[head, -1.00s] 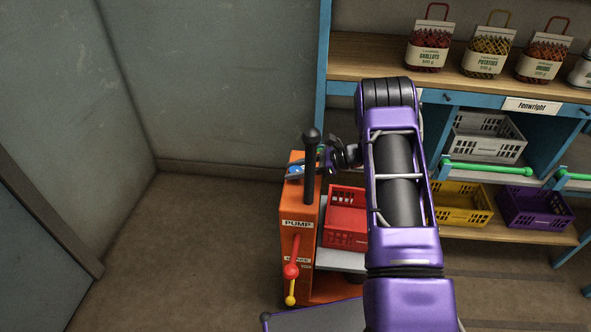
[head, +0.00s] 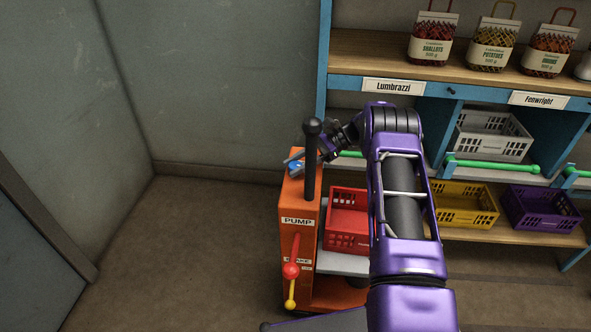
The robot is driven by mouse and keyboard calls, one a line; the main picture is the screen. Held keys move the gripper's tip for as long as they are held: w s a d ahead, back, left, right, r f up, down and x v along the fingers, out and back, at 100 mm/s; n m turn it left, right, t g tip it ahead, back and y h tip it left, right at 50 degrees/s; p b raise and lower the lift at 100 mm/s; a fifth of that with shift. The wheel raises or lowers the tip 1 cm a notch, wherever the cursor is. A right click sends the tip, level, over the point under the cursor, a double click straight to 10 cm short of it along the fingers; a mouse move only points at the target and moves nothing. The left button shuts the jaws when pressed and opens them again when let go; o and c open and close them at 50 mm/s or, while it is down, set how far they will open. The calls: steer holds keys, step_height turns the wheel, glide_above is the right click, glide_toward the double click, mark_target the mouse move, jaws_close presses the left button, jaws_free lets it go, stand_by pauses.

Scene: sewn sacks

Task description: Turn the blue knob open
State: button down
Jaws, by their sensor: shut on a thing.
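The orange pump cabinet (head: 296,225) stands left of the blue shelf. The blue knob (head: 295,166) is on top of it, small and partly hidden by the fingers and by the black lever. My gripper (head: 297,161) reaches in from the right, behind the lever, and is shut on the blue knob. How far the knob is turned cannot be made out.
A black ball-topped lever (head: 311,160) stands upright close in front of the knob. Red (head: 291,270) and yellow (head: 290,304) handles hang on the cabinet front. A red crate (head: 347,218) sits to its right. Floor on the left is clear.

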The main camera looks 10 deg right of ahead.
mark_target(296, 165)
steer(key=shift+n+g, duration=0.6)
steer(key=shift+n+g+h, duration=0.4)
steer(key=shift+n+g, duration=0.2)
steer(key=shift+g, duration=0.1)
steer(key=shift+c, duration=1.6)
jaws_free()
step_height(296, 165, up, 10)
steer(key=shift+p, duration=0.75)
